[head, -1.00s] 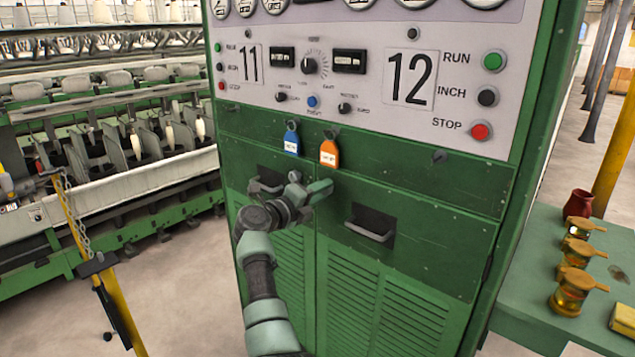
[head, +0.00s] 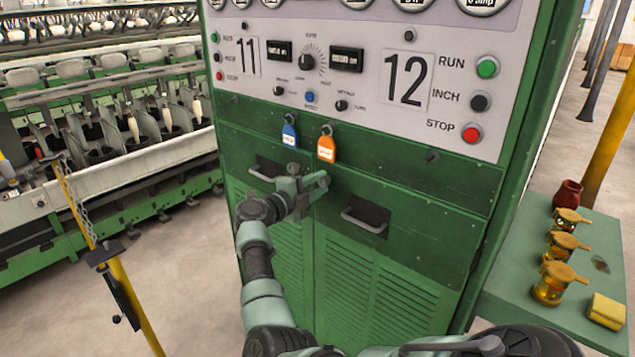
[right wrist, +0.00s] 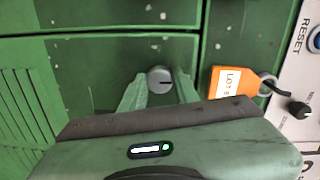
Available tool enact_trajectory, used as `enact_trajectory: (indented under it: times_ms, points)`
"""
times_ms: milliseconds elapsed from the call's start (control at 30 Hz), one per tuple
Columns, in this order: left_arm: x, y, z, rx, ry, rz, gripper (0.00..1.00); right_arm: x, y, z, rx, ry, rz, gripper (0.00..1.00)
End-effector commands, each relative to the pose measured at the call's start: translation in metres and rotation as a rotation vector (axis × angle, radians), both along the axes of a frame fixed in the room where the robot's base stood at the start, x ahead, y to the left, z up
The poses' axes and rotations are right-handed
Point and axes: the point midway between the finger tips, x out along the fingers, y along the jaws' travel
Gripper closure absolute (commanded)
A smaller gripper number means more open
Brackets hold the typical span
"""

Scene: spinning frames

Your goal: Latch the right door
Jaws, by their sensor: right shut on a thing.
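The right door (head: 415,262) of the green cabinet has a grey handle (head: 364,220) in a dark recess and louvres below. It looks flush with the cabinet front. A small round grey latch knob (right wrist: 160,79) with a dark slot shows in the right wrist view, beside a panel seam. My right gripper (head: 312,187) is at the cabinet front, below the orange tag and near the seam between the doors. Its fingers (right wrist: 159,90) are shut on the knob, one on each side. In the head view the gripper hides the knob. My left gripper is not in view.
An orange tag (head: 327,148) and a blue tag (head: 290,135) hang just above. The control panel (head: 455,75) has buttons and dials. A green table (head: 520,255) with jars stands at right. A yellow post (head: 135,300) and spinning machine are at left.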

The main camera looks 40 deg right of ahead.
Motion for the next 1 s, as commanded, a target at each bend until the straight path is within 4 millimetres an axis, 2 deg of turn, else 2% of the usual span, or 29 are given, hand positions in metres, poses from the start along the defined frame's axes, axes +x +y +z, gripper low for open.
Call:
enact_trajectory:
  times_ms: [33, 367, 400, 433, 467, 767, 867, 1000]
  points:
    - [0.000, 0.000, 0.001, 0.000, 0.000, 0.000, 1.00, -0.001, -0.003, 0.005, -0.009, 0.002, -0.004, 1.00]
    - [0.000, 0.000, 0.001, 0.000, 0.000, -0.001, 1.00, -0.001, -0.003, 0.005, -0.010, 0.002, -0.004, 1.00]
    - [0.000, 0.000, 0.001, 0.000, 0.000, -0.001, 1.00, -0.001, -0.003, 0.005, -0.010, 0.001, -0.004, 0.59]
    - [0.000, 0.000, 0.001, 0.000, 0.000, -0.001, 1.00, -0.001, -0.003, 0.005, -0.009, 0.002, -0.004, 0.50]
    - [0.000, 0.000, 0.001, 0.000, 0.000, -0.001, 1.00, -0.001, -0.003, 0.005, -0.009, 0.002, -0.004, 0.48]
    - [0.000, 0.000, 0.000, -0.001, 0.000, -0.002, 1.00, 0.000, 0.000, 0.002, -0.004, 0.003, -0.001, 0.48]
    - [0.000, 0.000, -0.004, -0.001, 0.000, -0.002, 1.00, 0.000, 0.008, 0.000, -0.003, 0.002, 0.000, 0.48]
    - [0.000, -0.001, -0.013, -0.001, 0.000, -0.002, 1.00, -0.002, 0.031, -0.001, -0.002, 0.000, 0.000, 0.48]
